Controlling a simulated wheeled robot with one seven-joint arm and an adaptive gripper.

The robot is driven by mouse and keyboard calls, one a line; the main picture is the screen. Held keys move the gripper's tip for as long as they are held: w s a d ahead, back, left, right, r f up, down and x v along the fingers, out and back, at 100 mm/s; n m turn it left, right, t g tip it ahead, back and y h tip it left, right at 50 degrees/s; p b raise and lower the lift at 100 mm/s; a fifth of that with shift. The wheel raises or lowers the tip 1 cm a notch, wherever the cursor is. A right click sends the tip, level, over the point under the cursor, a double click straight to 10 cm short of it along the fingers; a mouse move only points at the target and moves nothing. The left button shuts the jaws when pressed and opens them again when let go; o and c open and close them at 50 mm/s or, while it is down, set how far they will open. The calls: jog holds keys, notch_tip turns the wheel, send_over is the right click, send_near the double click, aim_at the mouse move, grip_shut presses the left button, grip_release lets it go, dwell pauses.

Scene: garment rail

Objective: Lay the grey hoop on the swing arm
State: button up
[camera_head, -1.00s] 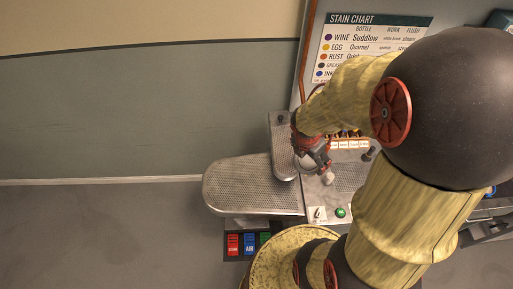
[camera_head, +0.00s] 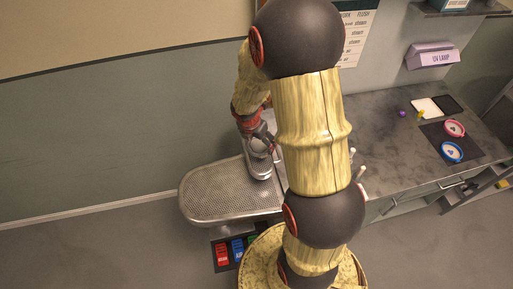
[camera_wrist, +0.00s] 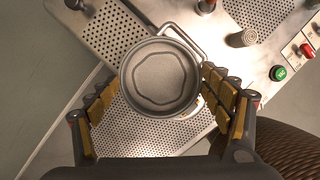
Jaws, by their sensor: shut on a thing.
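The grey hoop (camera_wrist: 123,77) is round, with a bracket-like handle at its upper right. In the wrist view it sits between the finger pads of my gripper (camera_wrist: 158,95), which is shut on it. The narrow perforated metal arm, seemingly the swing arm (camera_wrist: 105,28), shows at upper left and partly beneath the hoop. In the head view, my gripper (camera_head: 260,138) and part of the grey hoop (camera_head: 257,149) are over the small perforated arm (camera_head: 259,170). I cannot tell whether the hoop touches it. My arm hides the area to the right.
A larger perforated board (camera_head: 220,197) lies to the left, with coloured pedals (camera_head: 237,250) below. The wrist view shows a green button (camera_wrist: 278,73) and a metal cylinder (camera_wrist: 243,38). A pink hoop (camera_head: 455,121) and a blue hoop (camera_head: 452,160) lie on the right counter.

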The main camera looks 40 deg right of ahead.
aim_at(256, 144)
jog(key=shift+w+d+f, duration=0.15)
jog(key=shift+w+f, duration=0.45)
jog(key=shift+f, duration=0.2)
jog(key=shift+w+f+b, duration=0.15)
jog(key=shift+f+b, duration=0.55)
jog(key=shift+f, duration=0.95)
jog(key=shift+f, duration=0.15)
jog(key=o, duration=1)
jog(key=shift+o, duration=0.6)
